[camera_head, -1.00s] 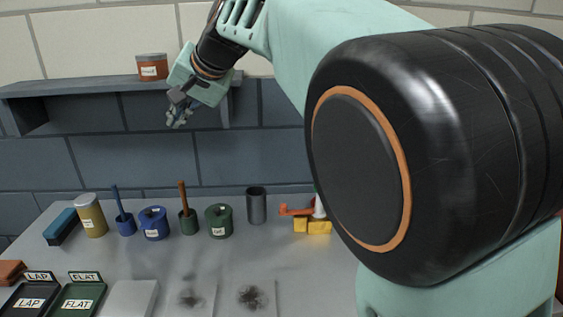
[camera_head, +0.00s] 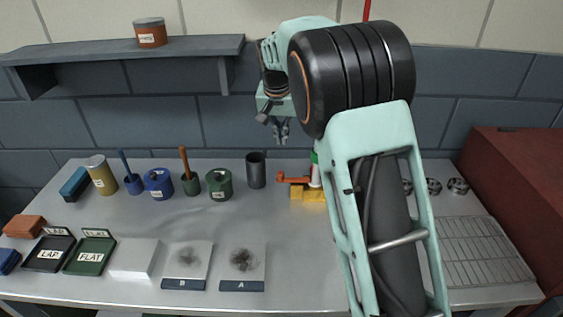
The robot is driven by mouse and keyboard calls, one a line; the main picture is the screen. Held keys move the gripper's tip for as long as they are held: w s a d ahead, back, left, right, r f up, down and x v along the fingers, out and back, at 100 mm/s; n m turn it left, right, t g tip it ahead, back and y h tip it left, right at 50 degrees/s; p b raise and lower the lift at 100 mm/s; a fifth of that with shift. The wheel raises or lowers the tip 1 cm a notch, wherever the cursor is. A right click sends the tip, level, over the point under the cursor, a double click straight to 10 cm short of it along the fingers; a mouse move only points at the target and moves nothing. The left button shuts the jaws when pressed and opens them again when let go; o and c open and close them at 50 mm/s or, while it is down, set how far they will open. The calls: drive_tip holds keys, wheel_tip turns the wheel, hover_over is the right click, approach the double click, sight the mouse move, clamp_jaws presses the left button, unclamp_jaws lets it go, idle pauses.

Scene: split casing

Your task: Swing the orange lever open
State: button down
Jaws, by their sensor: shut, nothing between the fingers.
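The orange lever (camera_head: 294,179) sits on a yellow block (camera_head: 312,192) toward the back of the grey bench, pointing left in the picture. A white and green upright part (camera_head: 315,170) stands at its right end, partly hidden by my arm. My gripper (camera_head: 282,138) is in the air above the lever, fingers pointing down and apart from it. It is shut and empty.
A dark grey cup (camera_head: 256,170) stands just left of the lever. Several pots and a green can (camera_head: 219,184) line the back left. Trays and plates, one marked A (camera_head: 243,266), lie in front. A red box (camera_head: 506,180) stands at right, beside a wire rack (camera_head: 472,248).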

drive_tip(key=a+p+x, duration=0.1)
drive_tip(key=x, duration=0.9)
drive_tip(key=s+p, duration=0.1)
drive_tip(key=s, duration=0.3)
drive_tip(key=shift+d, duration=0.2)
